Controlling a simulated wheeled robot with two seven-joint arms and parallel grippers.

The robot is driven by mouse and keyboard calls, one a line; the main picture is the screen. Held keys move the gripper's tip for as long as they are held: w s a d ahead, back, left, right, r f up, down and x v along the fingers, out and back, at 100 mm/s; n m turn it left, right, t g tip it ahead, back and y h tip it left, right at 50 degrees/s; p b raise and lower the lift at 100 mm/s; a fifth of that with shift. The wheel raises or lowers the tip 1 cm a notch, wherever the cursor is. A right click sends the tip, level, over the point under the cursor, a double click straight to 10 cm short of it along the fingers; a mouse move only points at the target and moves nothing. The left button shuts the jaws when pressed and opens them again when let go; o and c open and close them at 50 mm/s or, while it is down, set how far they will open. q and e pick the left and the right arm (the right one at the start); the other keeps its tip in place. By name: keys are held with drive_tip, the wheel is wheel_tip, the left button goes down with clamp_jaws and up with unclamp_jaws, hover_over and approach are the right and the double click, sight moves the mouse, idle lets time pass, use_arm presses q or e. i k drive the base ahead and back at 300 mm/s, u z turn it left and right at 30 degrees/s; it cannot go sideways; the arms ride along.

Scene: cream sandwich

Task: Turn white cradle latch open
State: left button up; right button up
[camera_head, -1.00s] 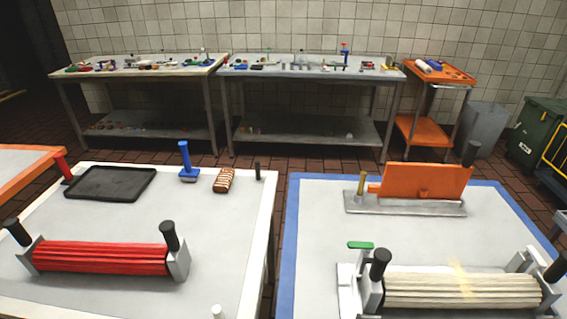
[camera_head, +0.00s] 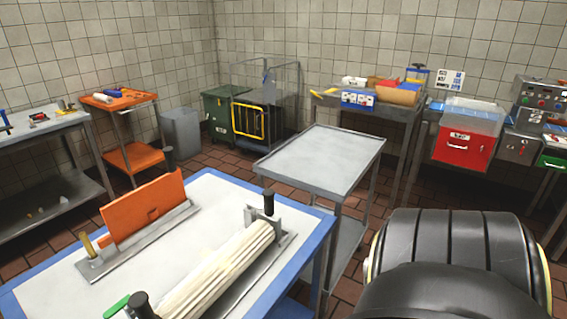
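A white ribbed roller (camera_head: 222,275) lies in a grey metal cradle (camera_head: 283,240) on the blue-edged table. Black upright handles stand at its two ends, the far one (camera_head: 268,202) and the near one (camera_head: 142,306). A green piece (camera_head: 117,307), which may be the latch handle, shows at the near-left end, cut by the bottom edge of the picture. The white latch itself cannot be made out. Neither gripper is in view. A large black rounded part of mine fills the lower right.
An orange plate on a grey base (camera_head: 145,210) stands at the table's left. An empty grey cart (camera_head: 320,158) stands beyond the blue-edged table (camera_head: 215,187). A red-drawer unit (camera_head: 466,145) stands at the right. Brick floor shows between them.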

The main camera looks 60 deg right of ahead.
sight(250, 203)
drive_tip(key=z, duration=3.55)
drive_tip(key=i, duration=1.35)
drive_tip(key=u, duration=3.05)
